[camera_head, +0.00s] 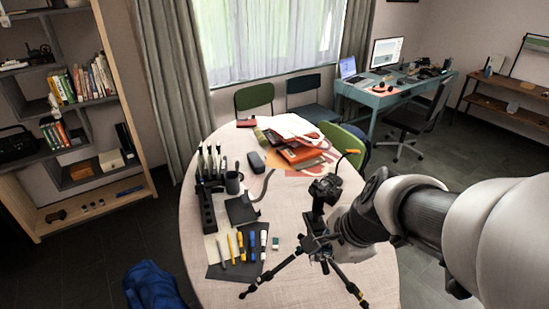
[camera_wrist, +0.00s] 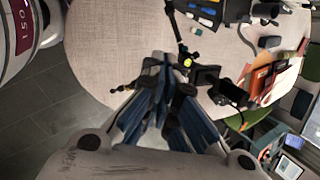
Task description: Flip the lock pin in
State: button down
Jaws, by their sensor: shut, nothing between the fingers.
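A black tripod (camera_head: 316,243) stands with its legs spread at the near end of the round table (camera_head: 290,205). A camera (camera_head: 325,188) with a small orange-tipped arm sits on top of it. In the wrist view the tripod (camera_wrist: 182,45) is just past my fingers, with a yellow-green round spot (camera_wrist: 187,62) on its head. The camera (camera_wrist: 232,92) is to the right there. My gripper (camera_wrist: 168,68) is shut and empty, its fingertips close to the tripod head; contact cannot be told. I cannot make out the lock pin.
A dark mat with pens (camera_head: 238,255) and a black stand (camera_head: 207,195) are on the table's left. A mug (camera_head: 233,182) and a pile of books and papers (camera_head: 290,140) lie farther back. Chairs stand behind the table.

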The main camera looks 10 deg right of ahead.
jog(key=d+f+m, duration=0.7)
jog(key=d+m, duration=0.1)
jog(key=m, duration=0.6)
jog(key=shift+s+d+f, duration=0.15)
jog(key=shift+s+d, duration=0.25)
jog(key=shift+w+f, duration=0.1)
jog(key=shift+w+a+f+b, duration=0.3)
jog(key=shift+w+f+b, duration=0.55)
jog(key=shift+w+f, duration=0.5)
jog(key=shift+w+a+f+b, duration=0.25)
jog(key=shift+w+f+b, duration=0.55)
jog(key=shift+w+f, duration=0.6)
jog(key=shift+w+a+f+b, duration=0.3)
jog(key=shift+w+f+b, duration=0.55)
jog(key=shift+w+f, duration=0.5)
jog(key=shift+s+f, duration=0.1)
jog(key=shift+s, duration=0.05)
